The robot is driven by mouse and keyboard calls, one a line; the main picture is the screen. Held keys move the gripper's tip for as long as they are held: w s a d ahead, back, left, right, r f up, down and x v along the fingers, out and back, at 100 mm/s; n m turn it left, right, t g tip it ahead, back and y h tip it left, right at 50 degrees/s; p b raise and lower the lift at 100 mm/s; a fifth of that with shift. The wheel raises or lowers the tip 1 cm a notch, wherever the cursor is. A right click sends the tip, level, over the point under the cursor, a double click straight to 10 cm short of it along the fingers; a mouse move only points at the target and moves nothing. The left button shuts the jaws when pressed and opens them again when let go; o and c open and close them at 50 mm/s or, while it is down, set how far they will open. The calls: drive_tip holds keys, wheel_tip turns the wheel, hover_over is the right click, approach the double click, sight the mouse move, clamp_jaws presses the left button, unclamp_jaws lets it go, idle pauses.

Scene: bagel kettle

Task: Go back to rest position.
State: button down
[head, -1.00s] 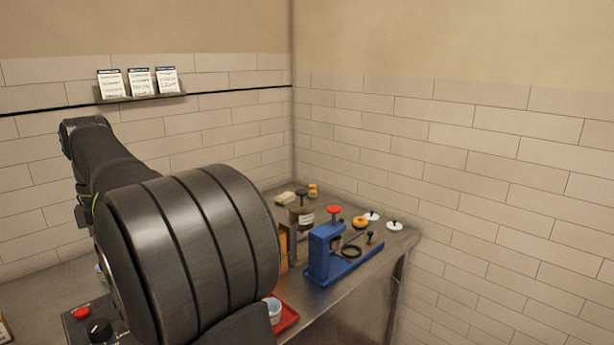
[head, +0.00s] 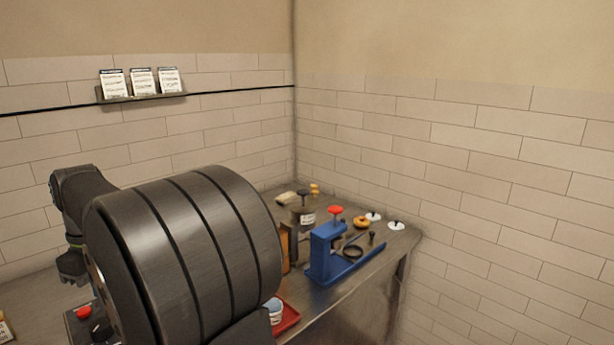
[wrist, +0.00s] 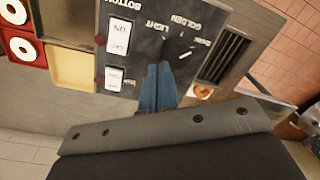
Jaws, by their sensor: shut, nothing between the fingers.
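My gripper (wrist: 158,70) shows in the wrist view as two blue fingers pressed together, shut and empty. Beyond the fingertips is a dark control panel (wrist: 140,45) with white labels, seen upside down; I cannot tell how far apart they are. In the head view my dark arm is bent at the left, and its large round link hides much of the bench. The fingers cannot be made out there.
A blue press-like device (head: 325,255) and a red tray (head: 287,320) stand on the bench (head: 345,288). White knobbed lids (head: 396,226) lie at its right end. Cards (head: 141,83) stand on a wall shelf. Ring-shaped items (wrist: 22,50) sit in red compartments at the wrist view's upper left.

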drive_tip(key=shift+s+a+f+m, duration=0.15)
drive_tip(key=shift+s+f+m, duration=0.15)
drive_tip(key=shift+f+m, duration=0.35)
drive_tip(key=shift+s+a+f+m, duration=0.15)
drive_tip(key=shift+s+f+m, duration=0.15)
drive_tip(key=shift+f+m, duration=0.3)
drive_tip(key=shift+r, duration=0.1)
drive_tip(key=c, duration=0.8)
unclamp_jaws()
drive_tip(key=o, duration=0.3)
drive_tip(key=shift+w+a+r, duration=0.1)
drive_tip(key=shift+a+r, duration=0.05)
drive_tip(key=shift+r, duration=0.05)
drive_tip(key=o, duration=0.5)
drive_tip(key=w+a+r+n, duration=0.1)
drive_tip(key=a+r+n, duration=0.2)
drive_tip(key=r+n, duration=0.1)
drive_tip(key=shift+w+a+r, duration=0.15)
drive_tip(key=shift+w+r, duration=0.25)
drive_tip(key=shift+r, duration=0.1)
drive_tip(key=w+a+r+n, duration=0.1)
drive_tip(key=a+r+n, duration=0.3)
drive_tip(key=r+n, duration=0.5)
wheel_tip(320, 180, down, 9)
drive_tip(key=shift+w+n+t, duration=0.15)
drive_tip(key=shift+n+t, duration=0.15)
drive_tip(key=shift+n, duration=0.15)
drive_tip(key=shift+a+r, duration=0.1)
drive_tip(key=shift+a, duration=0.05)
